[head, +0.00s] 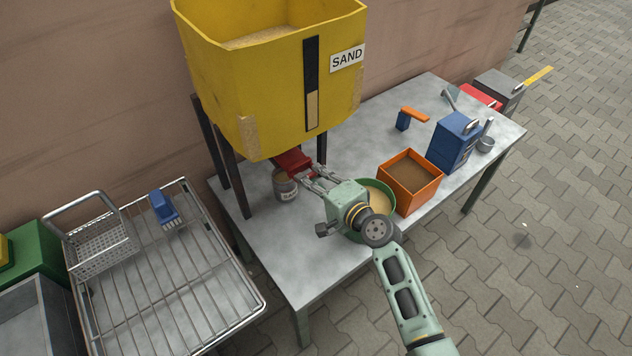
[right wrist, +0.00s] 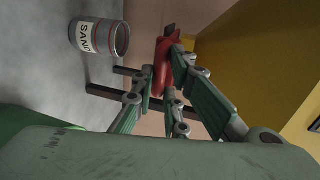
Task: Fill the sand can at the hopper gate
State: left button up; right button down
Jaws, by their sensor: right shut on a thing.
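The yellow hopper (head: 280,85) marked SAND stands on dark legs over the grey table, with sand showing inside and in its dark level window. The red gate (head: 293,161) is at the bottom of the hopper. My right gripper (head: 308,176) is shut on the red gate, which shows between its fingers in the right wrist view (right wrist: 165,66). The sand can (head: 286,185), a small grey can, stands on the table under the gate. In the right wrist view the can (right wrist: 99,37) shows its SAND label; its contents are hidden. My left gripper is not in view.
A green bowl of sand (head: 391,208) sits partly behind my right arm, beside an orange box (head: 411,196) with brown contents. A wire rack (head: 165,285) is at left.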

jog(key=c, duration=1.8)
grip_release()
jog(key=shift+w+a+f, duration=0.1)
jog(key=shift+w, duration=0.05)
jog(key=shift+o, duration=0.2)
jog(key=v, duration=1.2)
